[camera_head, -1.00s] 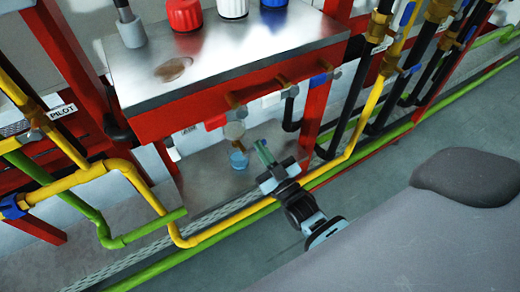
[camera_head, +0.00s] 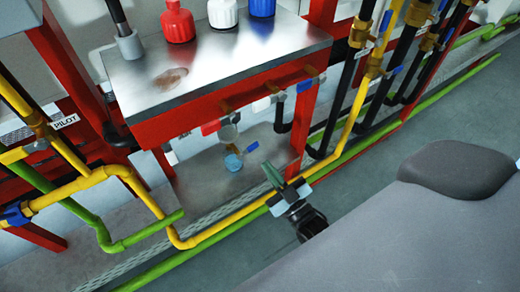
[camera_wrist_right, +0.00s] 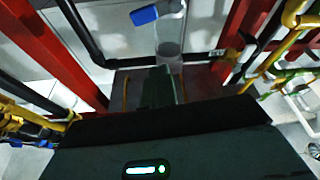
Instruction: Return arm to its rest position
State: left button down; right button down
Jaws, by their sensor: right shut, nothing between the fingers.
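My right gripper (camera_head: 272,174) shows in the head view, in front of the lower shelf of the red-framed metal bench. Its narrow fingers are together and hold nothing. In the right wrist view the fingers (camera_wrist_right: 160,88) point towards a clear container (camera_wrist_right: 168,50) beneath a blue-handled valve (camera_wrist_right: 145,14). A small vessel with blue contents (camera_head: 234,162) stands on the lower shelf, to the left of the fingertips and apart from them. My left gripper is not in the head view.
The steel bench top (camera_head: 215,65) carries a red bottle (camera_head: 177,22), a white bottle (camera_head: 222,13) and a blue-topped one (camera_head: 262,6). A yellow pipe (camera_head: 235,224) and a green pipe (camera_head: 160,268) run low in front. Upright pipes stand to the right. Grey floor (camera_head: 400,150) is open at the right.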

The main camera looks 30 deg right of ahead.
jog(key=shift+v, duration=0.8)
